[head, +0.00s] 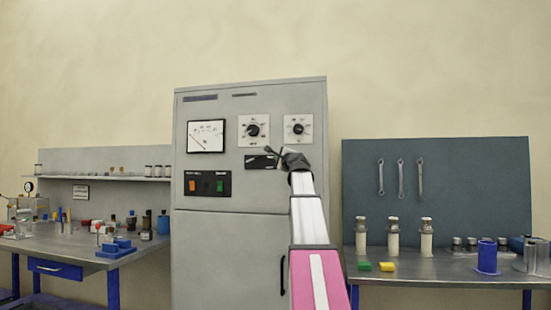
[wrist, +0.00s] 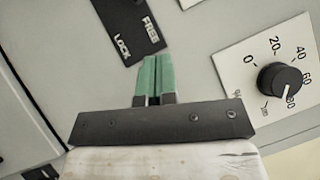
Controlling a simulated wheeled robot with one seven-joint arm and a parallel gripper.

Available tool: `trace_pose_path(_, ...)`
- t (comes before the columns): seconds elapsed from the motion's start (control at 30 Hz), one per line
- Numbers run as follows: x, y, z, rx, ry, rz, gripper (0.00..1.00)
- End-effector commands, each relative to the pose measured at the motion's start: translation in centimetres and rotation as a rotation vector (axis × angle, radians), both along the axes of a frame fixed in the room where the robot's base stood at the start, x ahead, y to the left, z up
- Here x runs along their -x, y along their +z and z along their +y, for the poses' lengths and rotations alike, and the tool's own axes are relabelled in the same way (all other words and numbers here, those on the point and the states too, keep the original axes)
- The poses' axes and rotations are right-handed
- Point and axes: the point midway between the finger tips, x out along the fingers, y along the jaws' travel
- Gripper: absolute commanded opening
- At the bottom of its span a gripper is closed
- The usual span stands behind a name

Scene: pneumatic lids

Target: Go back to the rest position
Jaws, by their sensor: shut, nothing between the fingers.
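My gripper (wrist: 153,77) shows in the wrist view with its two green fingers together and nothing between them. It is in front of the grey cabinet's panel, beside the black FREE/LOCK plate (wrist: 128,25). In the head view my arm reaches up from the bottom, and its end (head: 282,153) is at the cabinet (head: 230,250) near that black plate (head: 260,162). Whether the fingers touch the panel I cannot tell. A black dial knob (wrist: 281,80) on a white scale is to the right of the gripper in the wrist view.
The cabinet also carries a gauge (head: 206,136), two knobs and a switch box (head: 208,183). A workbench (head: 60,250) with small parts stands left. Another bench (head: 450,268) with bottles and a wrench board (head: 440,190) stands right. The space above the cabinet is clear.

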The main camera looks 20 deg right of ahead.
Motion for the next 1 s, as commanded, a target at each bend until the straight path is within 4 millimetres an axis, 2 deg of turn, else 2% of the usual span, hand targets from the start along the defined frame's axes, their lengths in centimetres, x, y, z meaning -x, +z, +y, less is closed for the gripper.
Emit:
trace_pose_path(0.03, 1.4, -0.3, 0.0, 0.000, -0.001, -0.002, 0.00)
trace_pose_path(0.1, 2.8, -0.5, -0.1, 0.000, -0.001, -0.002, 0.00)
trace_pose_path(0.3, 5.8, -0.8, -0.4, 0.000, -0.001, -0.002, 0.00)
trace_pose_path(0.53, 6.5, -1.0, -0.4, 0.001, 0.001, 0.003, 0.00)
trace_pose_path(0.63, 6.0, -2.6, 0.0, 0.023, 0.004, 0.027, 0.00)
trace_pose_path(0.67, 5.7, -3.5, 0.3, 0.035, 0.007, 0.040, 0.00)
trace_pose_path(0.77, 4.5, -7.8, 1.5, 0.097, 0.018, 0.105, 0.00)
trace_pose_path(1.0, 2.0, -21.0, 5.7, 0.307, 0.080, 0.306, 0.00)
